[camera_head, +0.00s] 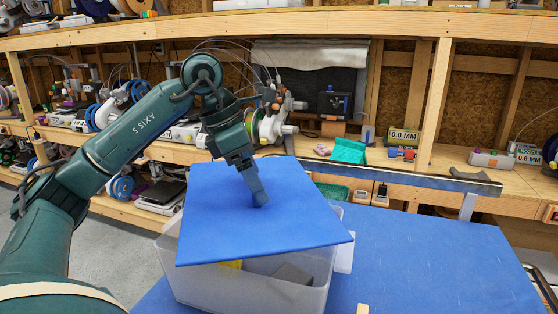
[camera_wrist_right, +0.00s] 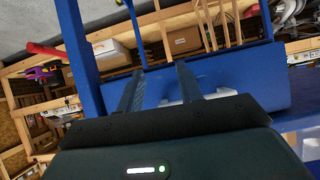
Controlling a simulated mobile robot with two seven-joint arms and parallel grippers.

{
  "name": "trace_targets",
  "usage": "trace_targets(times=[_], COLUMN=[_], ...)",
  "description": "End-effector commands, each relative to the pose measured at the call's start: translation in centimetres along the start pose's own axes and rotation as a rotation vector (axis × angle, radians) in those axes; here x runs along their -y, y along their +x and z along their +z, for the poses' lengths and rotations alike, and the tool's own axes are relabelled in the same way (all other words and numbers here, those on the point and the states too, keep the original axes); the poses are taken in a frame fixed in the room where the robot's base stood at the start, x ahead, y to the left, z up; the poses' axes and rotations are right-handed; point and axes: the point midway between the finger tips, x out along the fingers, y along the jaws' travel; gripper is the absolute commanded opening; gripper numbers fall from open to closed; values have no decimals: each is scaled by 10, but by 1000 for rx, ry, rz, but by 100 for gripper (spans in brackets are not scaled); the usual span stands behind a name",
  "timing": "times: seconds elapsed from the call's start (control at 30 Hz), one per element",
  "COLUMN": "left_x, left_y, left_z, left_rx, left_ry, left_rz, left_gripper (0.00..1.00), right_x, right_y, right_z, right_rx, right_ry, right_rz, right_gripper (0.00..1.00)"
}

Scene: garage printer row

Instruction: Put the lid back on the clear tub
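The lid (camera_head: 225,225) is a flat blue square panel over the clear tub (camera_head: 240,290). It sits turned against the tub and leaves part of the tub's front open. Grey and yellow contents show inside below its front edge. My left gripper (camera_head: 261,200) points down at the middle of the lid, its fingers close together and apparently shut on it. The exact grip point is hidden by the fingers. My right gripper (camera_wrist_right: 159,69) shows only in the right wrist view. Its two fingers are apart with nothing between them.
The blue tabletop (camera_head: 430,260) is clear to the right of the tub. Behind it stands a wooden bench with a metal rail (camera_head: 400,172), a teal cloth (camera_head: 348,151) and printers. A blue panel (camera_wrist_right: 235,80) stands beyond my right fingers in the wrist view.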

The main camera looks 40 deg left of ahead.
Motion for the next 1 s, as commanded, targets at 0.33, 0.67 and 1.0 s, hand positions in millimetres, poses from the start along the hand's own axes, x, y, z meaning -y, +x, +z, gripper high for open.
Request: trace_targets(times=[0.33, 0.67, 1.0], left_x=[0, 0, 0], left_y=[11, 41, 59], left_z=[-5, -17, -24], left_rx=[1, 1, 1], left_ry=[0, 1, 1], left_rz=[1, 1, 1], left_gripper=[64, 64, 64], right_x=[3, 9, 6], right_y=[4, 14, 20], right_z=[15, 21, 22], right_rx=[10, -33, -58], right_ry=[7, 33, 75], right_rz=[-6, -36, -36], right_gripper=[36, 36, 36])
